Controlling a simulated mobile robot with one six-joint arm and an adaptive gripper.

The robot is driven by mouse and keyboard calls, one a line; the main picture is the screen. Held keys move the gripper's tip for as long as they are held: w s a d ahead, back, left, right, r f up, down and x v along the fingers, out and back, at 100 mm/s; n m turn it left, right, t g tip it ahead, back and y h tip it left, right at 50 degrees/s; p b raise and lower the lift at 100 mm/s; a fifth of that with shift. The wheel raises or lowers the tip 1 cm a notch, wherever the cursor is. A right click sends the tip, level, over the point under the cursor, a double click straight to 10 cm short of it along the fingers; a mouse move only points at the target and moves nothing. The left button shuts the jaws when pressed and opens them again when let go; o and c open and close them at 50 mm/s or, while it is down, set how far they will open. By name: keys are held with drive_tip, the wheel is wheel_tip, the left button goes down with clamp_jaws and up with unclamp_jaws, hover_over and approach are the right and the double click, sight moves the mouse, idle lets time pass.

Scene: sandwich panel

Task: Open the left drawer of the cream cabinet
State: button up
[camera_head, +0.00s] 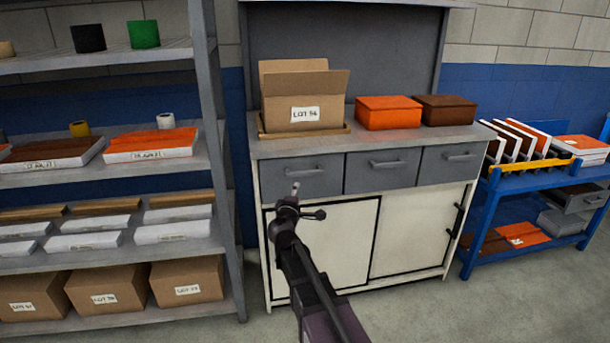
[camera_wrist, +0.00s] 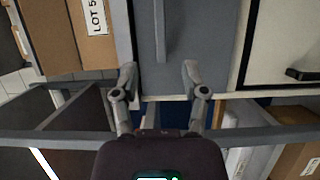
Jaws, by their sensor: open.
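The cream cabinet (camera_head: 335,245) stands in the middle of the head view, with a row of grey drawers under its worktop. The left drawer (camera_head: 275,183) is closed, flush with the others, and has a horizontal bar handle (camera_head: 306,171). My gripper (camera_head: 308,200) is in front of that drawer's lower part, below the handle in the picture. In the wrist view my gripper (camera_wrist: 159,73) is open and empty, with fingers spread before the grey drawer front (camera_wrist: 185,35). The handle (camera_wrist: 161,30) appears beyond the fingertips, roughly between their lines, not touched.
An open carton (camera_head: 304,100) marked LOT sits in a tray on the worktop, with an orange box (camera_head: 388,112) and a brown box (camera_head: 446,109). A grey shelf rack (camera_head: 223,160) stands close on the left. A blue cart (camera_head: 480,225) stands on the right.

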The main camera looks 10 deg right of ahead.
sight(305, 174)
drive_tip(key=shift+w, duration=0.15)
drive_tip(key=x, duration=1.3)
drive_tip(key=shift+w+d, duration=0.2)
drive_tip(key=shift+w, duration=0.05)
clamp_jaws()
